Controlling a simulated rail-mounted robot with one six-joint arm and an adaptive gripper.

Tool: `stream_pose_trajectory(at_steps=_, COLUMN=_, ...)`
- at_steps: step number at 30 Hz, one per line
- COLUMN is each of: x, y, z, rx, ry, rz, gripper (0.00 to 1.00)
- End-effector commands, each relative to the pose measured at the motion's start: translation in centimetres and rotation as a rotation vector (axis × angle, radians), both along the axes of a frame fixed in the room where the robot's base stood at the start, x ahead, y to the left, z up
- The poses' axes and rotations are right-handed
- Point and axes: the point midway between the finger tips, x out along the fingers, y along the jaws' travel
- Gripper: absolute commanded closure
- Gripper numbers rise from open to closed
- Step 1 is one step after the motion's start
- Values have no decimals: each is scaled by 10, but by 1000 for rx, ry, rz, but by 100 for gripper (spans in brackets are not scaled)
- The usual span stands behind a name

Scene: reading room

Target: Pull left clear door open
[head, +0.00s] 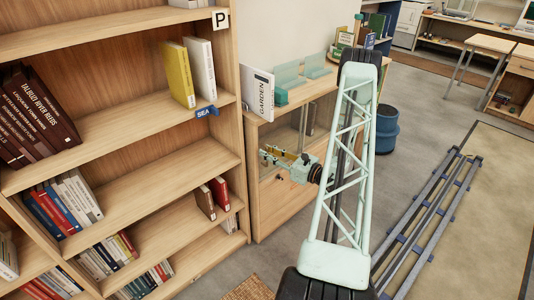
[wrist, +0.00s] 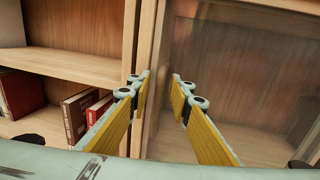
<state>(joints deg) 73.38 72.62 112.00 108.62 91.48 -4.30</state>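The low wooden cabinet (head: 262,205) stands right of the tall bookshelf, with clear doors on its front. In the wrist view a clear door panel (wrist: 235,75) fills the right side, with bare wooden shelving visible through it. My gripper (head: 265,155) is at the cabinet front, near the left clear door. In the wrist view its two yellow-padded fingers (wrist: 162,82) are apart, with a gap between the tips. The cabinet's left edge and the panel's left edge lie beyond that gap. I see nothing held, and cannot tell whether the fingers touch the door.
The tall bookshelf (head: 150,130) with several books stands close on the left. A white GARDEN book (head: 258,93) and clear teal holders (head: 300,80) are on the cabinet top. A blue bin (head: 386,128) stands behind my arm. Floor right of the cabinet is partly open.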

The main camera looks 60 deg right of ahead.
Motion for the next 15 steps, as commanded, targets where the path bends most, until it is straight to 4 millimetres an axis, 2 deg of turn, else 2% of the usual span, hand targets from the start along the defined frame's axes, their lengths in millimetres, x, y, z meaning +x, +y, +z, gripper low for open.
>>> stream_pose_trajectory(at_steps=13, x=4, y=0, z=0, rx=1, ry=0, rz=0, gripper=81)
stream_pose_trajectory(at_steps=15, x=4, y=0, z=0, rx=1, ry=0, rz=0, gripper=87)
